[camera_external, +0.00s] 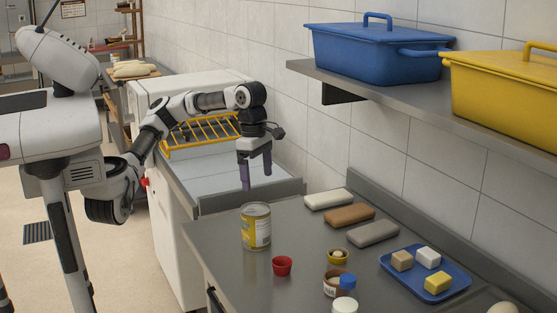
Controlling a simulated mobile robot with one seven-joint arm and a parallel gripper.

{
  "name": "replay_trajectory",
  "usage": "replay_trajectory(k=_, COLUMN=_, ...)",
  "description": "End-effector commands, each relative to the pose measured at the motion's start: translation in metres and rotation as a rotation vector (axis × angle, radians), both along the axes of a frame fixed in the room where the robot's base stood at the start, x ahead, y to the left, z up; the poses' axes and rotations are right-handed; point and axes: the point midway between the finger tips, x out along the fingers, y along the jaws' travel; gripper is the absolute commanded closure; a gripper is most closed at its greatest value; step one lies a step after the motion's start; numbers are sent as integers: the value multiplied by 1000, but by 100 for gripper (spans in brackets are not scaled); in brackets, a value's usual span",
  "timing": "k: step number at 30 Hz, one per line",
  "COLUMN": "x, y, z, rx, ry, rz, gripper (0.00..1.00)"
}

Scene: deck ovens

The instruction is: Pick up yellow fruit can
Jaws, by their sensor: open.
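The yellow fruit can (256,227) stands upright on the grey metal counter (225,262), near its far left corner. It has a yellow body with a pale label. My gripper (256,176) points down with its two purple-grey fingers spread apart and nothing between them. It hangs above and behind the can, over the white-lined tray area (215,175). The gripper and the can look apart. The exact gap in depth is hard to tell from this one view.
A red cup (282,266), small jars (336,283) and a blue tray (425,288) with blocks stand to the right. A shelf (400,92) holds blue and yellow bins.

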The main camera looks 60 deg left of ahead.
Motion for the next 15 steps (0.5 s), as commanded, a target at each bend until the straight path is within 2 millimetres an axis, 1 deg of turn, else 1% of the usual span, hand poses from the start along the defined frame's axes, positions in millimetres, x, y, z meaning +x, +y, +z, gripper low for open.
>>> replay_trajectory(k=1, x=-1, y=6, z=-1, rx=54, ry=12, rz=13, gripper=0)
replay_trajectory(k=5, x=-1, y=14, z=-15, rx=113, ry=25, rz=29, gripper=0)
replay_trajectory(k=8, x=-2, y=15, z=-31, rx=114, ry=28, rz=30, gripper=0)
replay_trajectory(k=12, x=-2, y=15, z=-60, rx=112, ry=28, rz=29, gripper=0)
replay_trajectory(k=15, x=-1, y=14, z=-77, rx=110, ry=27, rz=29, gripper=0)
